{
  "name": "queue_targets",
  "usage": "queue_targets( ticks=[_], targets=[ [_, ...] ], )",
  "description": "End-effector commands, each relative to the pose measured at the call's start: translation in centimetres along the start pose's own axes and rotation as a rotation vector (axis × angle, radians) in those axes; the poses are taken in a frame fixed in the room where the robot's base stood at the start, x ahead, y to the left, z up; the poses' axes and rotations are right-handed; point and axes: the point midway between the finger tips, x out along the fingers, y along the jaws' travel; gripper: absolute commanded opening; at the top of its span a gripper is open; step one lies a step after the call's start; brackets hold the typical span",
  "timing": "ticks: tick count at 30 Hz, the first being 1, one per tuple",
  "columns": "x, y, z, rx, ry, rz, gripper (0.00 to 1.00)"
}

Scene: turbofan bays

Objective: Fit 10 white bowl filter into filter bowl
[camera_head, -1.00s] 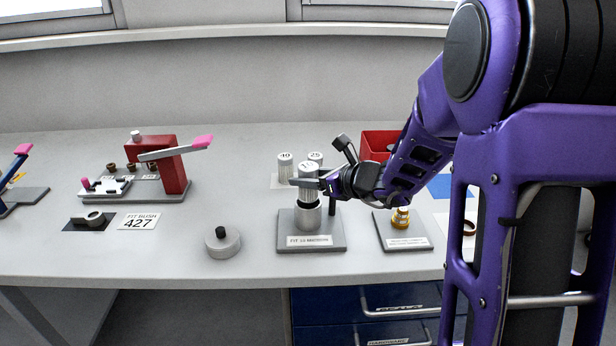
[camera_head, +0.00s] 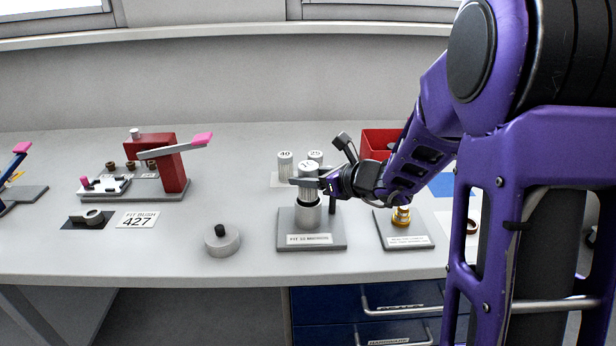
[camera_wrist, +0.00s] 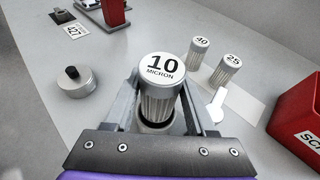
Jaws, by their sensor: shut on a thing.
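The white 10 micron filter (camera_head: 308,177) is upright, pleated, with "10 MICRON" on its top cap; it also shows in the wrist view (camera_wrist: 161,70). My gripper (camera_head: 309,184) is shut on its sides. In the wrist view the dark bowl opening (camera_wrist: 155,127) shows below the filter.
Filters marked 40 (camera_head: 285,165) and 25 (camera_head: 315,159) stand behind the bowl. A round grey lid with a black knob (camera_head: 222,241) lies to the left. A brass fitting on a plate (camera_head: 401,216) and a red bin (camera_head: 380,143) are to the right. A red press (camera_head: 168,165) stands far left.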

Motion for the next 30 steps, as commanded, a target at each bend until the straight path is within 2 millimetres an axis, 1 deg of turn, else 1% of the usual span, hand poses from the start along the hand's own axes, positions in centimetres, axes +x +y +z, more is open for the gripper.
queue_targets(
  ticks=[17, 18, 20, 21, 23, 29, 30],
  targets=[
    [0.16, 0.03, -0.68, 0.004, 0.006, 0.0, 0.0],
    [0.15, 0.03, -0.67, 0.005, 0.007, 0.0, 0.63],
    [0.15, 0.02, -0.71, 0.005, 0.007, 0.0, 0.74],
    [0.15, 0.01, -0.73, 0.005, 0.008, -0.001, 0.81],
    [0.15, -0.01, -0.75, 0.006, 0.008, -0.001, 0.91],
    [0.14, -0.03, -0.59, 0.004, 0.005, -0.001, 0.91],
    [0.14, -0.02, -0.61, 0.003, 0.005, -0.001, 0.92]
  ],
)
